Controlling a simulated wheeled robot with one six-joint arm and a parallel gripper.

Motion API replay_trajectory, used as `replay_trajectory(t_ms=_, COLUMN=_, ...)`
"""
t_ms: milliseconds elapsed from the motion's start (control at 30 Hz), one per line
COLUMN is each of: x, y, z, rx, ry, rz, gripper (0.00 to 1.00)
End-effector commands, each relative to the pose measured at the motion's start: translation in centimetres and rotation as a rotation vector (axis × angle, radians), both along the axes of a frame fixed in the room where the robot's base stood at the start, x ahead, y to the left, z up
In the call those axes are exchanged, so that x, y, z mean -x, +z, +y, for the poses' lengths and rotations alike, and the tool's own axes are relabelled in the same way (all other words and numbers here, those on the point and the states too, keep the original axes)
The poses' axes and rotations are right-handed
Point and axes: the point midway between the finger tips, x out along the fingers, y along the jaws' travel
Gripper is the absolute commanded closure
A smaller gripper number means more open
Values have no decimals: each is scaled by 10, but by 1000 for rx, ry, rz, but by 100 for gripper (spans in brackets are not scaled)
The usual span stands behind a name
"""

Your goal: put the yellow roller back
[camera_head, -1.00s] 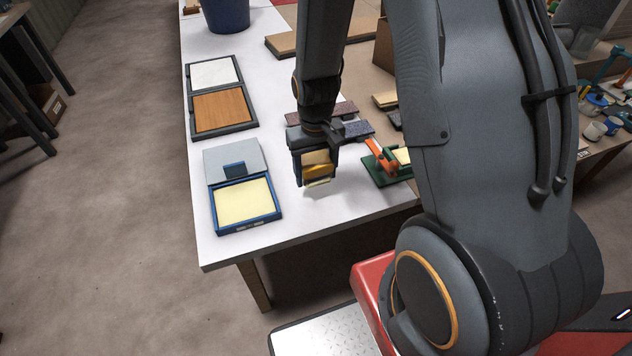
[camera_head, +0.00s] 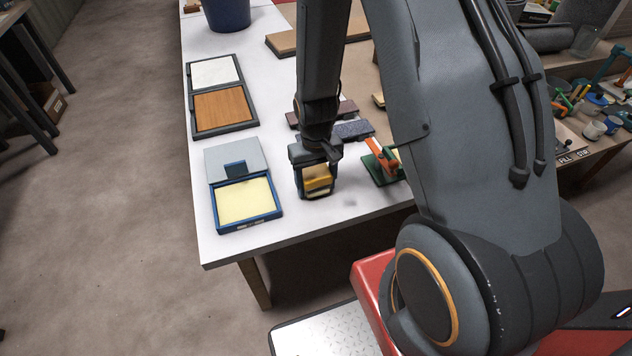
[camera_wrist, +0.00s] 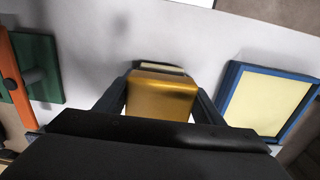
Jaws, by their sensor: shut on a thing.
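My gripper (camera_head: 317,190) is shut on a yellow block-like thing (camera_head: 318,178), low over the front part of the white table. The wrist view shows this thing (camera_wrist: 161,97) gold-yellow between the two fingers, with a pale strip at its far end. Its full shape is hidden by my gripper, and I cannot tell whether it is a roller or whether it touches the table. Just right of my gripper is a green base (camera_head: 380,172) with an orange bar (camera_head: 382,150). The base also shows at the left in the wrist view (camera_wrist: 43,75), with a grey peg.
A blue-framed tray (camera_head: 217,222) with a cream pad lies left of my gripper. Behind it is a dark frame (camera_head: 196,127) with white and brown panels. Dark flat blocks (camera_head: 352,131) lie behind my gripper. The white table (camera_head: 300,232) is bare toward its front edge.

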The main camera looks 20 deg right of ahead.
Motion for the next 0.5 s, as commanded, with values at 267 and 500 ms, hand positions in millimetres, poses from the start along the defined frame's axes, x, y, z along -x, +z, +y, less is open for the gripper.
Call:
replay_trajectory(t_ms=267, x=0, y=-6, z=0, rx=0, ry=0, rz=-1, gripper=99)
replay_trajectory(t_ms=500, x=0, y=-6, z=0, rx=0, ry=0, rz=0, gripper=19)
